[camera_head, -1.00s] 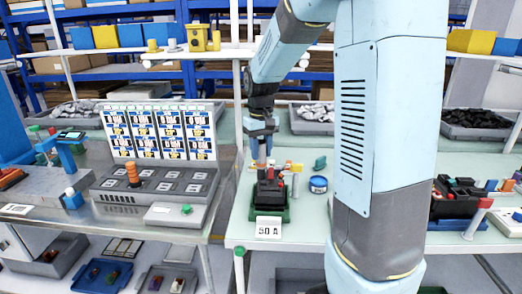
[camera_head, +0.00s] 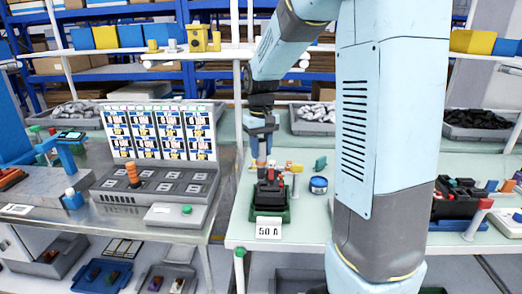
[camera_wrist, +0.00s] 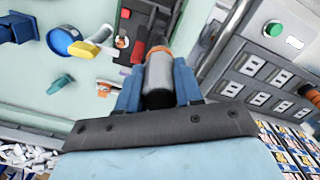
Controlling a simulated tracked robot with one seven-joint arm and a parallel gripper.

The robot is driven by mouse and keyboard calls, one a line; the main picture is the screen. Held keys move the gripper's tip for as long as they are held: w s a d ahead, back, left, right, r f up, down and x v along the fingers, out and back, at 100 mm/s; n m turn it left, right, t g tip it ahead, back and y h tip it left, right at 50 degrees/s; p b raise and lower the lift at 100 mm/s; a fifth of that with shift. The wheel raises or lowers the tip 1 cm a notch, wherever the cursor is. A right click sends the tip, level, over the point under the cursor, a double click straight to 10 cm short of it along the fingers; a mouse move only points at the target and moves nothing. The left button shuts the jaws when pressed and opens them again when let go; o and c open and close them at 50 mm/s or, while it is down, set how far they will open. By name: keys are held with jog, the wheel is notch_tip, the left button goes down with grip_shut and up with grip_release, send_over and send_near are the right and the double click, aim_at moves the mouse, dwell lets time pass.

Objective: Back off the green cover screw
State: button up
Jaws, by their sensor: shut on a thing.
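My gripper (camera_head: 262,143) points down over the black breaker unit (camera_head: 269,190) in its green holder (camera_head: 283,216). In the wrist view, my gripper's blue fingers (camera_wrist: 158,82) are shut on a grey cylindrical tool (camera_wrist: 159,74) with an orange end. The tool's far end reaches toward the black unit (camera_wrist: 142,25), which has red parts beside it. I cannot make out the green cover screw; the tool and fingers cover part of the unit. Whether the tool touches the unit cannot be told.
A "50 A" card (camera_head: 269,228) stands in front of the holder. A blue round tub (camera_head: 318,185) and a teal piece (camera_head: 320,162) lie to its right. The test panel (camera_head: 155,185) with an orange-handled item (camera_head: 132,174) is on the left. Bare table lies right of the tub.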

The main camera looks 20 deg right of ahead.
jog(key=shift+r, duration=2.75)
